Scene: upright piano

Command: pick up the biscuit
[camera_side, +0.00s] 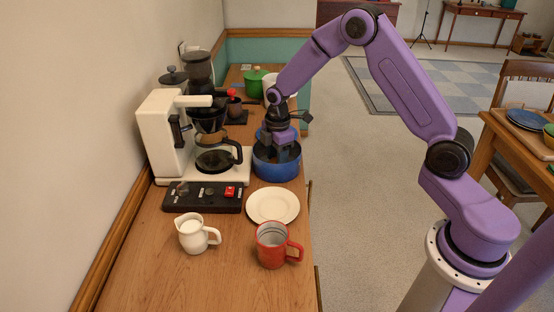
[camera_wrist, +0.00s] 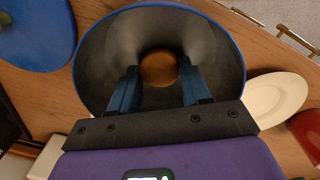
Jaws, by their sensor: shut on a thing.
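The biscuit (camera_wrist: 158,68) is a round brown disc low inside a deep blue pot (camera_wrist: 104,45) in the wrist view. My gripper (camera_wrist: 158,75) reaches down into the pot, with one finger on each side of the biscuit, and is shut on it. In the side view the pot (camera_side: 277,170) stands on the wooden counter, and my gripper (camera_side: 282,152) points down into its mouth. The pot wall hides the fingertips and the biscuit there. I cannot tell whether the biscuit touches the pot's bottom.
A white plate (camera_side: 272,206), a red mug (camera_side: 272,247) and a white jug (camera_side: 194,236) stand in front of the pot. A coffee maker (camera_side: 165,135) with a glass carafe is close on its left. A blue disc (camera_wrist: 35,30) lies beside the pot in the wrist view.

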